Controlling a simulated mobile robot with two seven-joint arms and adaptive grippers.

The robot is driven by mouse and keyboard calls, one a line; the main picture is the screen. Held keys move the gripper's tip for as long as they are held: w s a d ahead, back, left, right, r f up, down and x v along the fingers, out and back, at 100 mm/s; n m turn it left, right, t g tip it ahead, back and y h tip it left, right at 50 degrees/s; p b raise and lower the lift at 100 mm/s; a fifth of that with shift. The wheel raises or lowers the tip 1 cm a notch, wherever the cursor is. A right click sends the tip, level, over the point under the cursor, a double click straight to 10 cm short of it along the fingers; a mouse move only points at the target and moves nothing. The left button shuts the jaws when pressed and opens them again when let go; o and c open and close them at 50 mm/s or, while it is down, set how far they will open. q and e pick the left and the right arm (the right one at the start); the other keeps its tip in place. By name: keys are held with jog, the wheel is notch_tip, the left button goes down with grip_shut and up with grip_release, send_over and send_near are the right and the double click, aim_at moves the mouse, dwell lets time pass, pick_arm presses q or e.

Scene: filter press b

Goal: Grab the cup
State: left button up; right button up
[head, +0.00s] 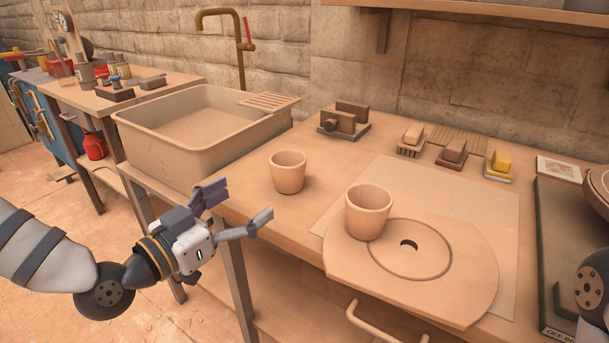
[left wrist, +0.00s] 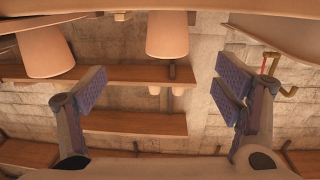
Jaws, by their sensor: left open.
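Two plain tan cups stand upright on the workbench. The left cup (head: 288,173) is on the bare bench top near the sink. The right cup (head: 368,214) is on a rounded board (head: 460,300), beside the disc with a hole in it. My left gripper (head: 236,207) is open and empty at the bench's front edge, left of both cups and touching neither. In the left wrist view, which looks upside down, the left cup (left wrist: 167,36) shows between the open fingers and beyond them. The right cup (left wrist: 45,52) is at the upper left. My right gripper is out of view.
A deep sink (head: 165,150) with a brass tap (head: 240,50) is at the left. A block tool (head: 345,118) and several small brushes stand at the back. A drawer handle (head: 370,322) juts out below the bench edge. Bare bench surrounds the left cup.

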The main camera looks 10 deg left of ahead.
aim_at(276, 168)
pick_arm(q)
jog(key=x, duration=0.4)
jog(key=b+x, duration=0.1)
jog(key=x, duration=0.3)
jog(key=a+r+x, duration=0.1)
jog(key=x, duration=0.3)
jog(key=shift+w+a+r+b, duration=0.1)
jog(key=shift+w+b, duration=0.1)
jog(key=shift+b, duration=0.1)
jog(key=shift+r, duration=0.1)
jog(key=c, duration=1.3)
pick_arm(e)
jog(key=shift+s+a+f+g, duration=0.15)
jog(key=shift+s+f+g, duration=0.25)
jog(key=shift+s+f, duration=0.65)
